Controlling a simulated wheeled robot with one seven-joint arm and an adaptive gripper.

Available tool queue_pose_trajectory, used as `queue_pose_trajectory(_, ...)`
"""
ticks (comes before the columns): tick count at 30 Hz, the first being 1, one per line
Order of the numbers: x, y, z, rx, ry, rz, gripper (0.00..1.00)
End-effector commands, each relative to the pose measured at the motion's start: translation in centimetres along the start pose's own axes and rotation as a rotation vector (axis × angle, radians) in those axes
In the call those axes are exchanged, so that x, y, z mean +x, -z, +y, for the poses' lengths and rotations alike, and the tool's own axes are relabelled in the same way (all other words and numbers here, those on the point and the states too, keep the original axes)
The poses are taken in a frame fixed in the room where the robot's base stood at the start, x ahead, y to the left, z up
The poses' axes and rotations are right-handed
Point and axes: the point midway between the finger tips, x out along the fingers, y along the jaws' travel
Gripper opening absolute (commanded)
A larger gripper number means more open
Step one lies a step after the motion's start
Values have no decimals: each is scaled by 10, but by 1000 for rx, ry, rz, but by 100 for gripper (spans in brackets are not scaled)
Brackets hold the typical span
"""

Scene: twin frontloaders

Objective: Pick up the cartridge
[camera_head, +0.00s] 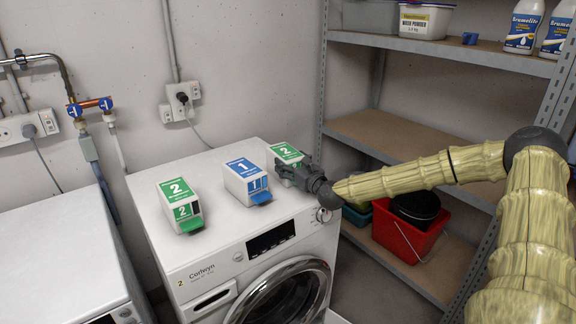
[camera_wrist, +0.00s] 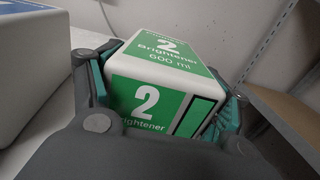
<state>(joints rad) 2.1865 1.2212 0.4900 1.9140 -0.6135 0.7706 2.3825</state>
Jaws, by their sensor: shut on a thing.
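My gripper (camera_head: 304,174) is at the right side of the washing machine top, shut on a white cartridge with green labels (camera_head: 286,152). In the wrist view this cartridge (camera_wrist: 165,88) sits between the two fingers, which press on its sides; its labels read "2 Brightener 600 ml". In the head view my gripper hides its front and lower part, so I cannot tell whether it still touches the machine top. A blue-labelled cartridge marked 1 (camera_head: 243,180) stands just to its left. Another green-labelled cartridge marked 2 (camera_head: 180,203) stands further left.
The cartridges are on a white washing machine (camera_head: 230,228). A second white machine (camera_head: 50,240) stands at the left. Metal shelving at the right has a wooden shelf (camera_head: 410,150), bottles (camera_head: 523,28) and a red bucket (camera_head: 405,235). A wall socket with plug (camera_head: 180,100) is behind.

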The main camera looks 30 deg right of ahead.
Motion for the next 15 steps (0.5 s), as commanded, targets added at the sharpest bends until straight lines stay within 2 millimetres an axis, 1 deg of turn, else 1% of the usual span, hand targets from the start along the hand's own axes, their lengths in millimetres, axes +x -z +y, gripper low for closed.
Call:
queue_pose_trajectory(5,0,-7,0,0,1,-4,45)
queue_pose_trajectory(8,1,-15,0,1,0,-5,45)
queue_pose_trajectory(13,0,-36,0,2,1,-5,45)
queue_pose_trajectory(14,-2,-39,0,2,1,-5,45)
queue_pose_trajectory(15,-9,-37,2,4,1,-3,45)
